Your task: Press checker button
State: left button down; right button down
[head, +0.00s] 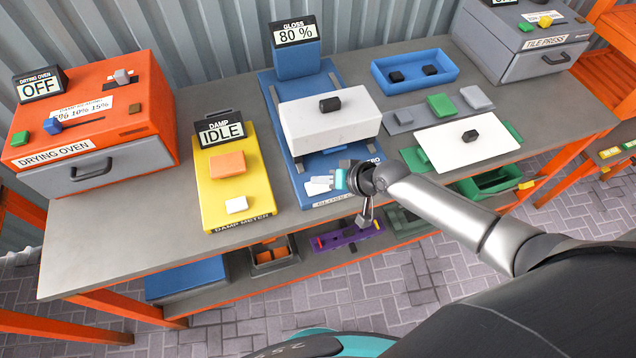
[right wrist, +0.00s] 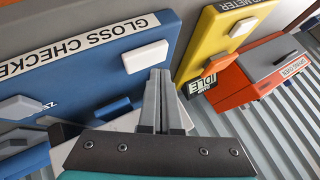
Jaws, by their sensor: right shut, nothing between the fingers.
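The blue gloss checker (head: 272,100) stands mid-table, its display (head: 295,33) reading GLOSS 80 %. A white block with a black knob (head: 330,118) lies on it. In the right wrist view a plain white button (right wrist: 146,56) sits beside the GLOSS CHECKER label; another pale button (right wrist: 15,107) is by the ZERO lettering. My right gripper (right wrist: 160,74) is shut and empty, its fingertips just beside the plain white button. Whether they touch it I cannot tell. In the head view my right gripper (head: 326,179) is over the checker's front end. My left gripper is out of view.
The yellow damp meter (head: 215,195), display IDLE, is left of the checker. The orange drying oven (head: 140,85) reads OFF. A blue tray (head: 400,88), a white panel (head: 455,150) and a tile press (head: 490,60) lie to the right. Bare tabletop lies between oven and damp meter.

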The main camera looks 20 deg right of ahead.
aim_at(321, 189)
jog(key=shift+r+p, duration=2.5)
jog(key=shift+r, duration=0.1)
jog(key=shift+f, duration=0.1)
